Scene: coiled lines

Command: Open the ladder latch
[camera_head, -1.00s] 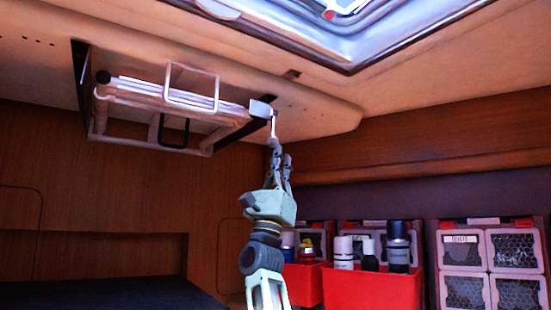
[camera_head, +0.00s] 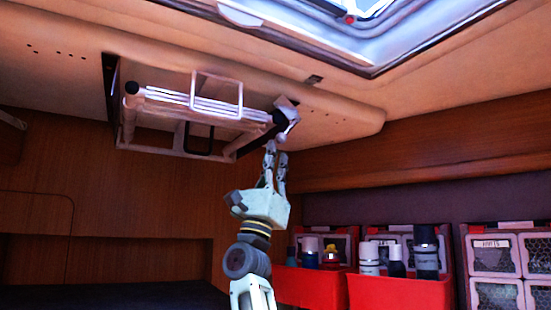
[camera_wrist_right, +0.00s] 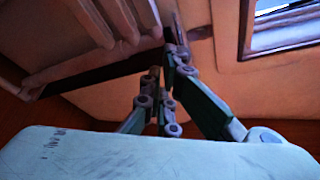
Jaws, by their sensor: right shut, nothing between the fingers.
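The folded ladder (camera_head: 165,97) hangs level under the ceiling at upper left, a pale frame with light rails. At its right end is the small pale latch (camera_head: 288,122), now tilted, with its lower part pointing down and left. My right gripper (camera_head: 274,148) points up from below and sits just under the latch, fingers shut and empty. Whether the fingertips touch the latch cannot be told. In the right wrist view the fingers (camera_wrist_right: 163,68) come together below the ladder's end (camera_wrist_right: 125,25). My left gripper is not in view.
A bright framed roof hatch (camera_head: 375,70) is at upper right. Red bins (camera_head: 400,292) with several bottles stand at lower right, beside mesh-fronted boxes (camera_head: 495,262). The wooden ceiling panel (camera_head: 345,110) right of the ladder is clear.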

